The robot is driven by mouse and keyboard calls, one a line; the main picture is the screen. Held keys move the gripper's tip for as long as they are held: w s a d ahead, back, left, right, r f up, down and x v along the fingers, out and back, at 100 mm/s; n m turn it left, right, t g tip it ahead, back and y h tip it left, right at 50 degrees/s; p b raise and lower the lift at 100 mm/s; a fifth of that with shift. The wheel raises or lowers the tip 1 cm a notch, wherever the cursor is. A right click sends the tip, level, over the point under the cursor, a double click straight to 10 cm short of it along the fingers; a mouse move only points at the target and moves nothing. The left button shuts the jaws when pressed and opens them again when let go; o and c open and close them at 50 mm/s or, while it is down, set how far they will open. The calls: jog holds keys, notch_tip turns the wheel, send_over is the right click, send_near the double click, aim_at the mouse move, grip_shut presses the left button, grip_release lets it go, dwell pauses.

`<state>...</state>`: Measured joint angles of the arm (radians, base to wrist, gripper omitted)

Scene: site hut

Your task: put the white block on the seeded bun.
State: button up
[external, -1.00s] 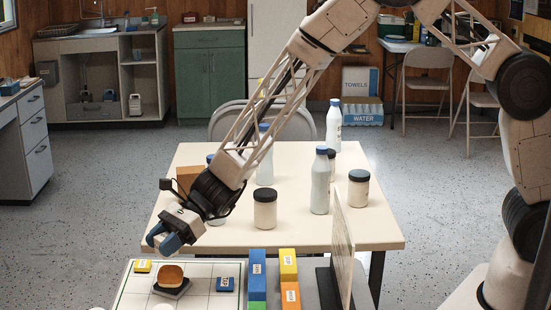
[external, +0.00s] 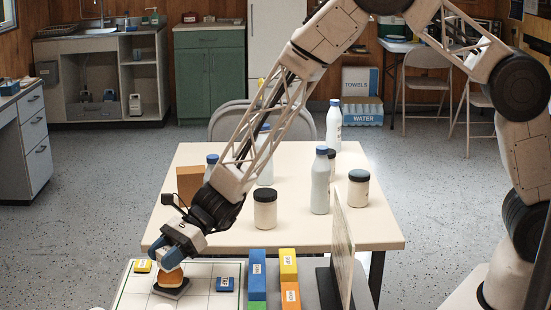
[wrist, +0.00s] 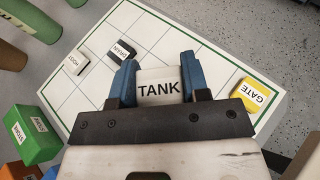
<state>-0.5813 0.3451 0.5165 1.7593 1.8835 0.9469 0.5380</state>
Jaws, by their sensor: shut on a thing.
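My gripper (external: 169,253), with blue fingers, is low over the board at the left front in the external view. In the wrist view my gripper (wrist: 158,72) is shut on a white block (wrist: 158,88) lettered TANK, one finger on each side. The bun (external: 170,279) is golden brown and sits on a dark square base on the board, directly below my fingers. The fingers cover its top in the external view, so I cannot tell whether the block touches it. The bun is hidden in the wrist view.
Several coloured blocks stand right of the board (external: 257,268). An upright panel (external: 342,245) stands farther right. Bottles and jars occupy the table behind.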

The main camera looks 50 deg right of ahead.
jog(key=shift+f, duration=0.1)
jog(key=o, duration=1)
jog(key=shift+c, duration=0.2)
jog(key=v, duration=1.2)
